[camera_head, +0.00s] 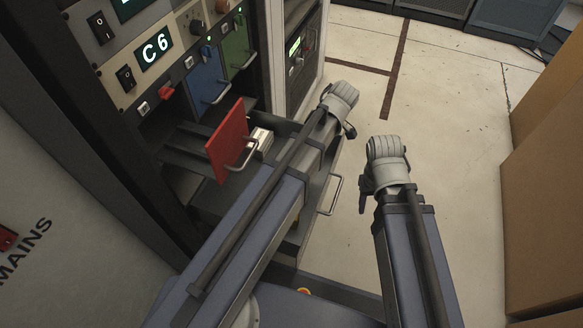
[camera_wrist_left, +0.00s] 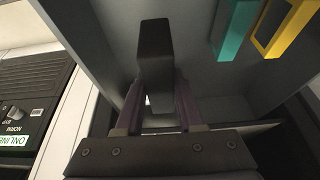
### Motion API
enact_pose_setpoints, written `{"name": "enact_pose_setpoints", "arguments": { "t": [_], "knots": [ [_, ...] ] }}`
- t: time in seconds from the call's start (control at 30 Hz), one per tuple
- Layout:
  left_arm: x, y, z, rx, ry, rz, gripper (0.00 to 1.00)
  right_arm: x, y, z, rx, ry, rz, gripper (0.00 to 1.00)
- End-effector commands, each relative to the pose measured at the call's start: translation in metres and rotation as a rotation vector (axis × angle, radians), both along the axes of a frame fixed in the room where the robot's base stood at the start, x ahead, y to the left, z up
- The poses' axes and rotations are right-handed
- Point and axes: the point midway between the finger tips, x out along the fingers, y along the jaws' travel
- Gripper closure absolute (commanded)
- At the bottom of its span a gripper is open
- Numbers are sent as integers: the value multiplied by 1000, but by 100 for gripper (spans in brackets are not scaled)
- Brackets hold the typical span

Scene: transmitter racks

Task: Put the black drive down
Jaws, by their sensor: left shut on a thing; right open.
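In the left wrist view, the black drive (camera_wrist_left: 155,62) is a dark block between the two fingers of my left gripper (camera_wrist_left: 155,100), which is shut on it. Behind it is a grey, box-like interior. In the head view, the left gripper (camera_head: 342,112) is at the far end of my left arm, beyond the open drawer's corner. Its fingers and the drive are mostly hidden there. My right gripper (camera_head: 366,195) is open, to the right of the drawer, over the floor, with no object visible in it.
A red drive (camera_head: 228,140) sticks out of the rack at left, below blue (camera_head: 208,82) and green (camera_head: 236,45) drives. An open drawer has a metal handle (camera_head: 331,195). Teal (camera_wrist_left: 235,28) and yellow (camera_wrist_left: 290,28) handles show in the wrist view. Brown boxes (camera_head: 548,190) stand right; floor between is clear.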

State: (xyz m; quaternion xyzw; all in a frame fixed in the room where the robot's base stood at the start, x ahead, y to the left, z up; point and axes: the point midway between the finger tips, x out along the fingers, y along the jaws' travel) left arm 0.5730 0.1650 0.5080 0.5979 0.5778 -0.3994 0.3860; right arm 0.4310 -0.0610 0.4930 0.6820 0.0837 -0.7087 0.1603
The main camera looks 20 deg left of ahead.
Motion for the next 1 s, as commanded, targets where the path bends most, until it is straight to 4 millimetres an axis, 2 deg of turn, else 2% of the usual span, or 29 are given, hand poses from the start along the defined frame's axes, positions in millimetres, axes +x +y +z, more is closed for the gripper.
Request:
{"name": "enact_pose_setpoints", "arguments": {
  "t": [0.03, 0.27, 0.57, 0.83, 1.0],
  "knots": [
    [0, 0, -14, 0, 0, 0, 100, 0, 0, -14, 1, 0, 1, 50],
    [0, 0, -48, 1, 0, 0, 100, 0, 0, -48, 2, -1, -4, 50],
    [0, 0, -54, 1, 0, 0, 100, 0, 0, -54, 2, -1, -8, 50],
    [0, 0, -85, 1, 0, 0, 100, 0, 0, -85, 2, -2, -14, 50],
    [0, 0, -89, 1, 0, 0, 100, 0, 0, -89, 2, -2, -16, 50]
  ]
}}
